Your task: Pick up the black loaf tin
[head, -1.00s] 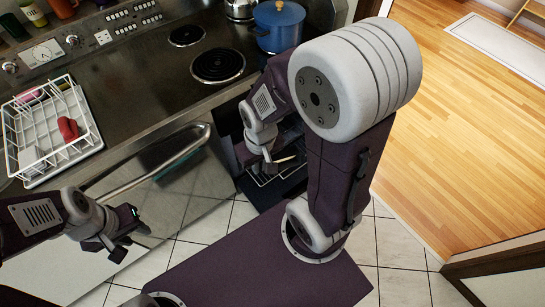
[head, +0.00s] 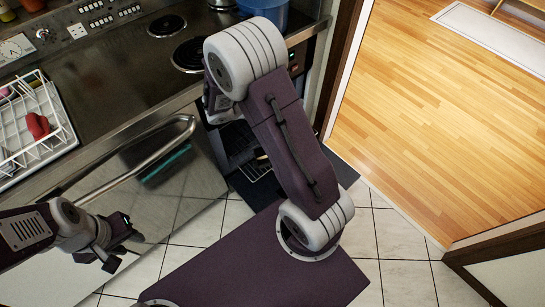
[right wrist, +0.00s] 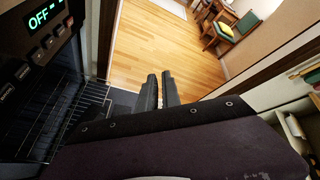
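I cannot make out the black loaf tin in either view. The dark oven (head: 238,140) below the hob stands open, and my right arm hides much of it in the head view. My right gripper is hidden behind that arm there. In the right wrist view the right gripper's (right wrist: 161,80) dark fingers lie close together, with nothing seen between them, beside a wire oven rack (right wrist: 88,108). My left gripper (head: 119,250) is open and empty in front of the steel door panel, at the lower left of the head view.
A blue pot (head: 266,12) stands at the back of the hob. A white dish rack (head: 62,112) holding a red item is on the counter at left. A bar handle (head: 140,165) juts from the steel front. The wooden floor (head: 430,130) at right is clear.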

